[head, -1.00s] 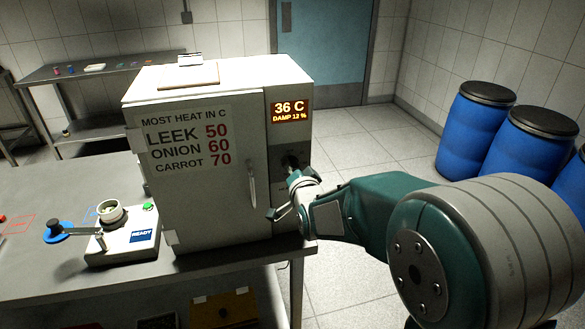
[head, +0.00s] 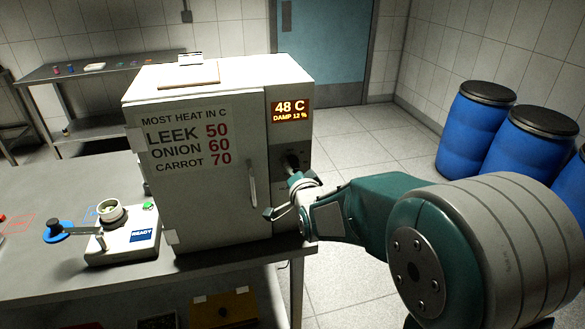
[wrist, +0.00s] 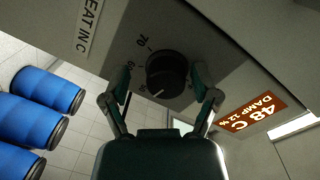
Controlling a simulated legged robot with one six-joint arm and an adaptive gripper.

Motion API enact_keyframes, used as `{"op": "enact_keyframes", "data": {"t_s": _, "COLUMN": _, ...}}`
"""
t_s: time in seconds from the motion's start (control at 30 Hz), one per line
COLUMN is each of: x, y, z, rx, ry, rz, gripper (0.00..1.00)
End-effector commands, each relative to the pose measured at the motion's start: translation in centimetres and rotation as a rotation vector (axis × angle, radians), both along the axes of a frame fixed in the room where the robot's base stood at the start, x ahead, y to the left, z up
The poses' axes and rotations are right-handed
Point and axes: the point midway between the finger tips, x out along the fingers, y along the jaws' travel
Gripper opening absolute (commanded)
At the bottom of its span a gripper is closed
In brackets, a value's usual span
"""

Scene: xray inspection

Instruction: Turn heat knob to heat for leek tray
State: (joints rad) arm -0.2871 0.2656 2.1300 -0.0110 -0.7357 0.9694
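The black heat knob (head: 290,162) is on the right-hand panel of the white dryer cabinet (head: 200,195). In the wrist view the knob (wrist: 167,72) has a white pointer mark towards its lower left, and the dial figures 70 and 60 show beside it. The orange display (head: 290,111) reads 48 C, DAMP 12 %. The chart (head: 186,138) lists LEEK 50, ONION 60, CARROT 70. My gripper (wrist: 163,74) is open, one finger on each side of the knob, with visible gaps. In the head view my gripper (head: 281,197) sits just below the knob.
The cabinet's door handle (head: 252,186) is close to the left of my gripper. A device marked READY (head: 122,242) with a blue-ended lever stands on the table (head: 50,185) at left. Blue barrels (head: 475,135) stand at right. Floor behind the cabinet is clear.

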Motion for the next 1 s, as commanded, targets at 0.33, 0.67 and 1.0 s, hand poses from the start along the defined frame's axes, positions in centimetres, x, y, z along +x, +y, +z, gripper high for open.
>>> {"op": "enact_keyframes", "data": {"t_s": 0.33, "x": 0.0, "y": -0.1, "z": 0.5, "rx": 0.003, "ry": -0.01, "rz": -0.001, "gripper": 0.84}}
{"op": "enact_keyframes", "data": {"t_s": 0.67, "x": -4.8, "y": -1.5, "z": 1.0, "rx": 0.003, "ry": -0.011, "rz": -0.001, "gripper": 0.84}}
{"op": "enact_keyframes", "data": {"t_s": 1.0, "x": -10.2, "y": -3.0, "z": 1.2, "rx": 0.002, "ry": -0.009, "rz": -0.001, "gripper": 0.84}}
